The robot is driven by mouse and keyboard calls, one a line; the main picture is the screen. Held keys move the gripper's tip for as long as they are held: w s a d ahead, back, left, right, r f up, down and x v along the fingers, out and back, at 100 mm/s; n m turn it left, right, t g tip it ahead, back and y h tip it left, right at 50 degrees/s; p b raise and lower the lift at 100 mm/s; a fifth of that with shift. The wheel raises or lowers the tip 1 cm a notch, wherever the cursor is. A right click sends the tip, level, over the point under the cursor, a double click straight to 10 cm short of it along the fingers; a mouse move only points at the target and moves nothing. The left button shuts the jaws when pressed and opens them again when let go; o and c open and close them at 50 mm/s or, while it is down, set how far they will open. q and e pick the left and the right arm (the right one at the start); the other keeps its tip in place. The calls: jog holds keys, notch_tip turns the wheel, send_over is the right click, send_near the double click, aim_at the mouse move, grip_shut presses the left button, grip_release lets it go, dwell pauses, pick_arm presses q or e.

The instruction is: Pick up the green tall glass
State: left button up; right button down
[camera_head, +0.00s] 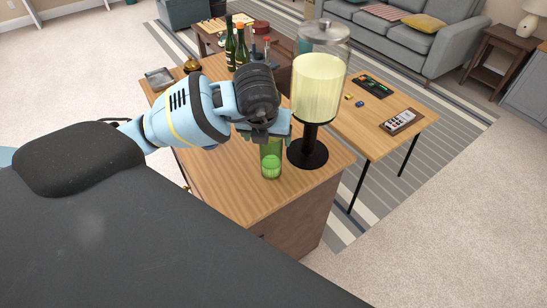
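The green tall glass (271,163) stands upright on the wooden desk top, near its front edge. My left gripper (266,136) is over the glass from above, and its fingers are at the glass's upper part. The rim and upper part of the glass are hidden by the gripper. I cannot tell whether the fingers touch the glass or are closed on it. My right gripper is not in view.
A drink dispenser (318,85) with pale yellow liquid on a black stand is close to the right of the glass. Dark green bottles (242,48) stand behind the gripper.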

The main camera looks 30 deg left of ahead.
aim_at(271, 155)
pick_arm(q)
jog(key=shift+d+x, duration=0.15)
jog(key=shift+x, duration=1.55)
jog(key=shift+d+x, duration=0.15)
jog(key=shift+x, duration=1.6)
jog(key=shift+c, duration=0.3)
jog(key=c, duration=1.2)
jog(key=shift+r, duration=0.1)
jog(key=shift+c, duration=0.6)
jog(key=shift+r, duration=0.1)
